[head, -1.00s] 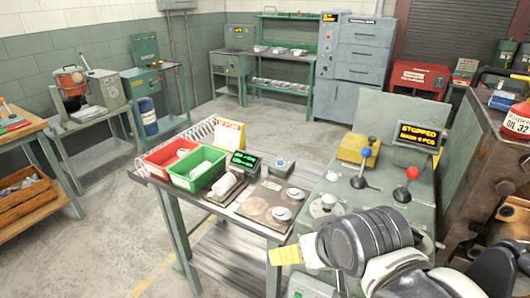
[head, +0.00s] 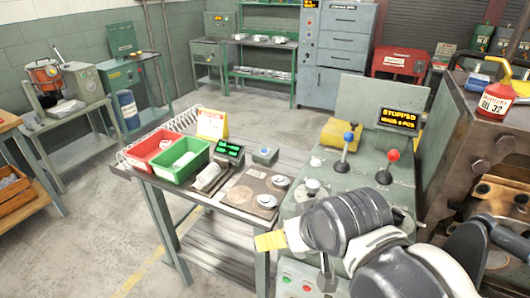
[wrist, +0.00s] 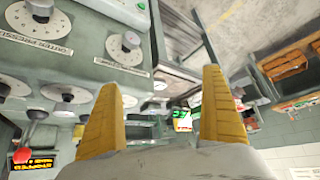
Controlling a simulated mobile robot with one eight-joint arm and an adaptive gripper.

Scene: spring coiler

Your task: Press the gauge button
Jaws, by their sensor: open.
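A gauge display (head: 230,150) with green lit characters stands on the bench behind a white cylindrical part (head: 207,177). Right of it sits a small grey-green box (head: 265,156) with a round button on top; I cannot read a label on it. My gripper (head: 270,241) is over the front right part of the bench, nearer to me than the box and apart from it. Its yellow fingers are spread with nothing between them in the wrist view (wrist: 160,105).
The green coiler console (head: 320,185) with blue (head: 348,137) and red (head: 393,156) knobbed levers stands right of the bench. A brown plate (head: 254,194) with round discs lies in front of the box. Red (head: 153,144) and green (head: 180,162) bins stand at left.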

